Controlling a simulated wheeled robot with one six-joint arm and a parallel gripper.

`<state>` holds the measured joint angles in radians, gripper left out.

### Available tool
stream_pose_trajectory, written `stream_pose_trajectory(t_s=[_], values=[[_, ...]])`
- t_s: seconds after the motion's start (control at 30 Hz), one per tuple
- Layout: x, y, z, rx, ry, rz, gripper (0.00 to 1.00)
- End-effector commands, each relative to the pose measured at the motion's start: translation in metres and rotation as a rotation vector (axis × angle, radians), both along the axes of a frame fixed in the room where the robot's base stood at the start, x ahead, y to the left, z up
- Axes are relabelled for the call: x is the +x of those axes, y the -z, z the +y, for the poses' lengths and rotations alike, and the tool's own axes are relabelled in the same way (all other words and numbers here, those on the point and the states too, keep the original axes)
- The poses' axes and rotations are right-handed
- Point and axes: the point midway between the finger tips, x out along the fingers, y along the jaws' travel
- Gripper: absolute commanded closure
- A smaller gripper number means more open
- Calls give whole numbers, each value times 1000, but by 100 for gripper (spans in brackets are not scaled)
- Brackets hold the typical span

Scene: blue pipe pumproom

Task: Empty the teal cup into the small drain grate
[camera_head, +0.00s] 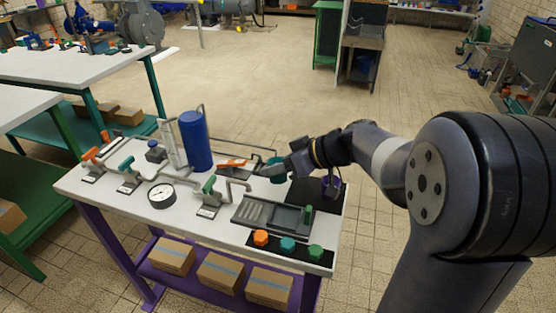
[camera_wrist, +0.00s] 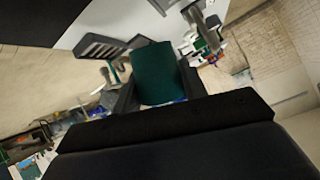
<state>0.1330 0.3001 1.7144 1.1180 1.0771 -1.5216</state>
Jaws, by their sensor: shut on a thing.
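The teal cup (camera_head: 277,171) is at the back right part of the white table, at the end of my arm. My gripper (camera_head: 287,168) is shut on the teal cup. In the wrist view the teal cup (camera_wrist: 157,72) fills the space between the two dark fingers of my gripper (camera_wrist: 158,92). Its inside is hidden, so I cannot tell what it holds. A grey slotted tray (camera_head: 262,211), which looks like the drain grate, lies in front of the cup; its slots also show in the wrist view (camera_wrist: 98,47). The cup is apart from it.
A purple cup (camera_head: 333,187) stands at the right on a dark mat. A blue cylinder (camera_head: 195,140), pipe fittings and a gauge (camera_head: 162,195) occupy the table's left and middle. Orange, teal and green knobs (camera_head: 288,245) sit on a black strip at the front edge.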

Motion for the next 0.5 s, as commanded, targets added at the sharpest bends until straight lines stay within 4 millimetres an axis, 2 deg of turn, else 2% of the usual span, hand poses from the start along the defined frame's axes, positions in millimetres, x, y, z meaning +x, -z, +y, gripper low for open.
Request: stream_pose_trajectory(t_s=[0.5], values=[[4, -4, 1, -11, 0, 76, 82]])
